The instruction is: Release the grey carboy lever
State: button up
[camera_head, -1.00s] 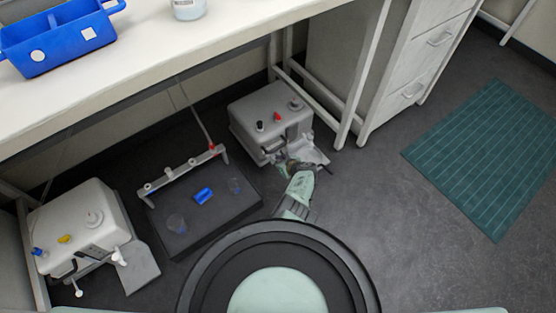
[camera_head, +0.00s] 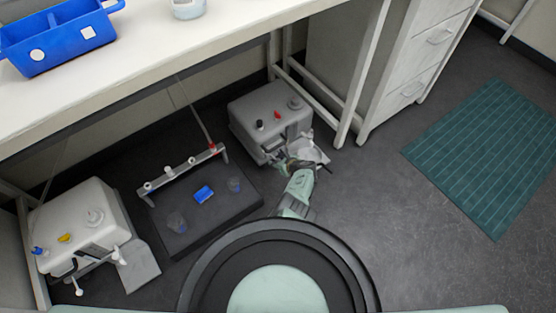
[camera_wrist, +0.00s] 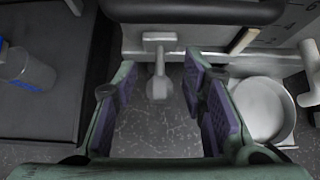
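The grey carboy (camera_head: 268,112) is a box-shaped vessel on the floor under the bench, with black and red fittings on top. Its front edge lies across the top of the wrist view. A pale grey lever (camera_wrist: 159,84) with a rounded end hangs from a small plate on that front. My gripper (camera_head: 303,165) is at the carboy's front. In the wrist view my gripper (camera_wrist: 160,88) has its purple-padded fingers spread, one on each side of the lever. Gaps show on both sides, and the lever appears untouched. In the head view my gripper hides the lever.
A shallow white round dish (camera_wrist: 264,108) is just right of the fingers. A black platform (camera_head: 222,212) with clear cups and a blue piece (camera_head: 204,194) lies to the left. A second, paler carboy (camera_head: 82,225) stands further left. Bench legs (camera_head: 362,75) rise at right.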

jog(key=shift+s+d, duration=0.1)
jog(key=shift+d, duration=0.05)
jog(key=shift+s+d+r, duration=0.25)
jog(key=shift+s+r, duration=0.05)
jog(key=shift+s, duration=0.05)
jog(key=v, duration=1)
jog(key=shift+s+r, duration=0.2)
jog(key=shift+r, duration=0.2)
